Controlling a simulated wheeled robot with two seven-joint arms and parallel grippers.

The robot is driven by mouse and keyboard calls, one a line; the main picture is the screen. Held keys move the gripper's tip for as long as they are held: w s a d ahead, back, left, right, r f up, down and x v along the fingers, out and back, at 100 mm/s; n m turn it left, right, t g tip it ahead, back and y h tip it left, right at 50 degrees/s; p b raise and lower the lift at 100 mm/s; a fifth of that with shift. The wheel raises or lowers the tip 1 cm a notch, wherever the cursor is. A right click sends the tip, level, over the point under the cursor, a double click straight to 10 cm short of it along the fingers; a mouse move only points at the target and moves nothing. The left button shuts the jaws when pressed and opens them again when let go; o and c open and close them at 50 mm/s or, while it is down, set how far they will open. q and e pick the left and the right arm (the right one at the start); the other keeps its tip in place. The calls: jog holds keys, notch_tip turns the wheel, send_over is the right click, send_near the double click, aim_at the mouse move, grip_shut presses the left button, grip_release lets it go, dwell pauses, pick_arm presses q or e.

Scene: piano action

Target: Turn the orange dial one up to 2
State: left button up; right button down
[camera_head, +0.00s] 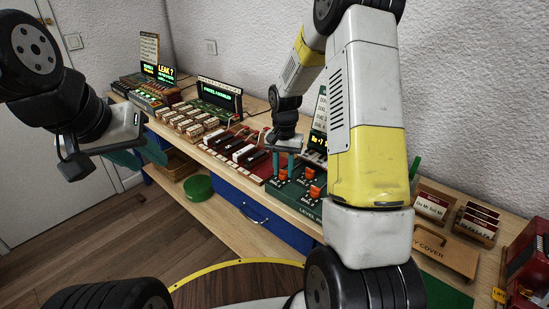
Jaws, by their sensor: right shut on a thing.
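The green level panel (294,201) lies on the bench with three orange dials on its top. One orange dial (283,174) is at the left, one orange dial (309,174) further back, and one orange dial (314,192) at the front right. My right gripper (284,172) points down with its teal fingers on either side of the left dial and is shut on it. The dial's marks are too small to read. My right forearm hides the panel's right part. My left gripper (140,157) is raised in front of the bench's left end, away from the panel; its finger gap is unclear.
A red unit with black and white keys (247,154) sits left of the panel. Green display boards (221,98) stand behind. A wooden cover (446,250) and card stands (432,205) are at the right.

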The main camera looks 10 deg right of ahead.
jog(key=n, duration=0.6)
jog(key=shift+n, duration=0.3)
jog(key=n, duration=0.6)
dwell(0.4)
jog(key=c, duration=1.1)
grip_release()
jog(key=shift+o, duration=0.2)
jog(key=shift+r, duration=0.15)
notch_tip(320, 180, up, 8)
jog(key=shift+f, duration=0.2)
